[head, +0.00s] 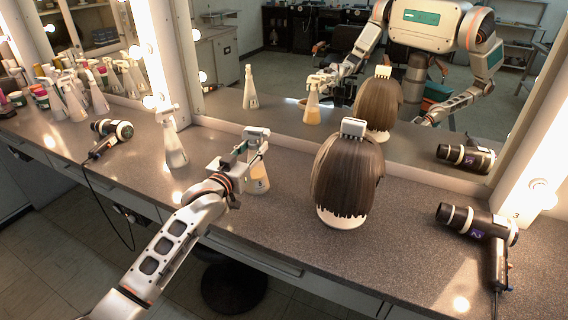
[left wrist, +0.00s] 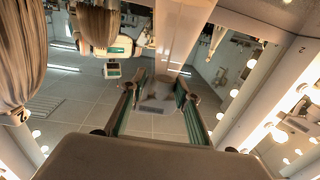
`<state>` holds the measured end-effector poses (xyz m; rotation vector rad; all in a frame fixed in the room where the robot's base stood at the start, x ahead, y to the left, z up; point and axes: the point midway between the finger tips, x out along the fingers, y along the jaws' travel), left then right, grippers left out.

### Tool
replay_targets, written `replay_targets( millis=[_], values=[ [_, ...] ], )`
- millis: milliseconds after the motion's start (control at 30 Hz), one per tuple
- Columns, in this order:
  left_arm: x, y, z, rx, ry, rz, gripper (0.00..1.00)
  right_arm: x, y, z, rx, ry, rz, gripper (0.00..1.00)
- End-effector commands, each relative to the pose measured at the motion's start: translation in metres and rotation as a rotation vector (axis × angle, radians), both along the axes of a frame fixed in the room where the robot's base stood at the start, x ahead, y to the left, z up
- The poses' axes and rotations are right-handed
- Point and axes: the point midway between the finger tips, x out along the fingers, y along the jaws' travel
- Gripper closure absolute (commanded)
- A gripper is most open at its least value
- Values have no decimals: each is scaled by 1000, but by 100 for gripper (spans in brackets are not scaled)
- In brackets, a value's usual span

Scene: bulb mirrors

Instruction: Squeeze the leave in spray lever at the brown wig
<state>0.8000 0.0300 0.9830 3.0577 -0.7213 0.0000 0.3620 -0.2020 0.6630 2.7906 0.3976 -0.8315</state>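In the left wrist view the wig (left wrist: 22,55) is at the left edge. A spray bottle with amber liquid (head: 258,184) stands upright left of the wig. My left gripper (head: 254,146) is at the bottle's top, which it partly hides; contact is unclear. My right gripper is not seen directly.
A clear spray bottle (head: 175,150) stands left of my gripper. Hair dryers lie at the left (head: 108,137) and right (head: 478,236). Several bottles and jars (head: 70,95) crowd the far left. A large mirror (head: 285,62) stands behind. The counter (head: 275,235) before the wig is clear.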

Motion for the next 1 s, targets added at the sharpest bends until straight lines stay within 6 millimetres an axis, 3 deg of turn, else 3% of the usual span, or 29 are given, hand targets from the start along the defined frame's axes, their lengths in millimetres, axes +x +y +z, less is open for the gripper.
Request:
replay_targets(
  millis=[1000],
  values=[
    [2,4,0,0,1,0,76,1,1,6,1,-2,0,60]
  ],
)
